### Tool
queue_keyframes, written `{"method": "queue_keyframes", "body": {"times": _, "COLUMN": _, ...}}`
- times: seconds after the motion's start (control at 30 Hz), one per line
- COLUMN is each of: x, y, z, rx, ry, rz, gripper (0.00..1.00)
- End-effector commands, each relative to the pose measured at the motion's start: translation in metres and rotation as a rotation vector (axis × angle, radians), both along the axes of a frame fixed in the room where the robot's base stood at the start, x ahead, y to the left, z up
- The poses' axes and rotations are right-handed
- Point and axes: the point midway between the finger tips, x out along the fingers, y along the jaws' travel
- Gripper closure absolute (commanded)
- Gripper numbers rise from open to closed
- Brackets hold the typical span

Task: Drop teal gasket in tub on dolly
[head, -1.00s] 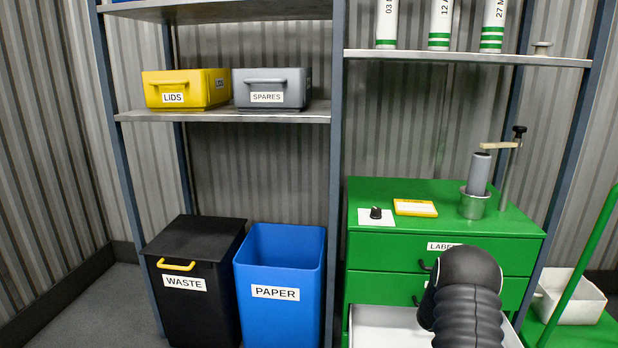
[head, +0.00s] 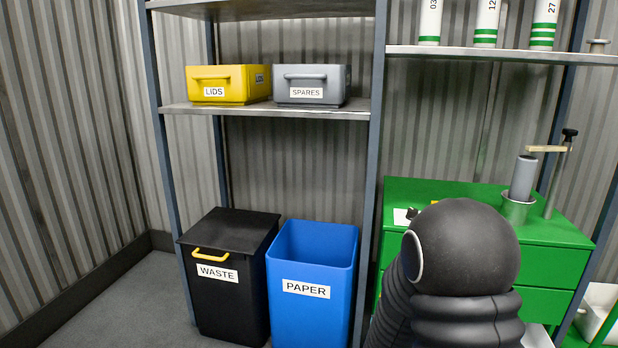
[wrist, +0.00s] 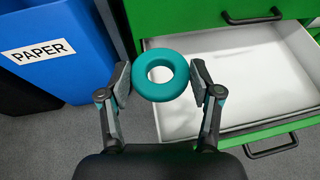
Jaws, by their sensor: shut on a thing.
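The teal gasket (wrist: 160,94), a thick ring, is held between the two fingertips of my gripper (wrist: 161,78) in the wrist view. My gripper is shut on it across its outer sides, and the ring appears clear of the floor and drawer. In the head view my arm's dark end hides the gripper and gasket. A white tub (head: 601,304) shows at the lower right edge of the head view, partly cut off, by a green frame. The earlier head view shows it standing on a green dolly.
A green cabinet (head: 560,262) has an open drawer with a white inside (wrist: 235,85), empty where seen. A blue PAPER bin (head: 312,262) and a black WASTE bin (head: 222,295) stand left of it. Shelves hold LIDS (head: 215,84) and SPARES (head: 312,84) boxes.

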Motion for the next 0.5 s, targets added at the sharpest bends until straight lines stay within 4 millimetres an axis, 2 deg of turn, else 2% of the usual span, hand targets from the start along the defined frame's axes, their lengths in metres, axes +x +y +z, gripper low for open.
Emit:
{"method": "queue_keyframes", "body": {"times": 0.03, "x": -0.001, "y": 0.016, "z": 0.010, "rx": 0.000, "ry": -0.006, "rz": 0.029, "gripper": 0.60}}
{"method": "queue_keyframes", "body": {"times": 0.2, "x": 0.003, "y": 0.047, "z": 0.028, "rx": 0.000, "ry": -0.003, "rz": 0.084, "gripper": 0.60}}
{"method": "queue_keyframes", "body": {"times": 0.33, "x": 0.004, "y": 0.056, "z": 0.028, "rx": -0.001, "ry": 0.001, "rz": 0.101, "gripper": 0.60}}
{"method": "queue_keyframes", "body": {"times": 0.5, "x": 0.004, "y": 0.056, "z": 0.028, "rx": 0.000, "ry": 0.000, "rz": 0.101, "gripper": 0.60}}
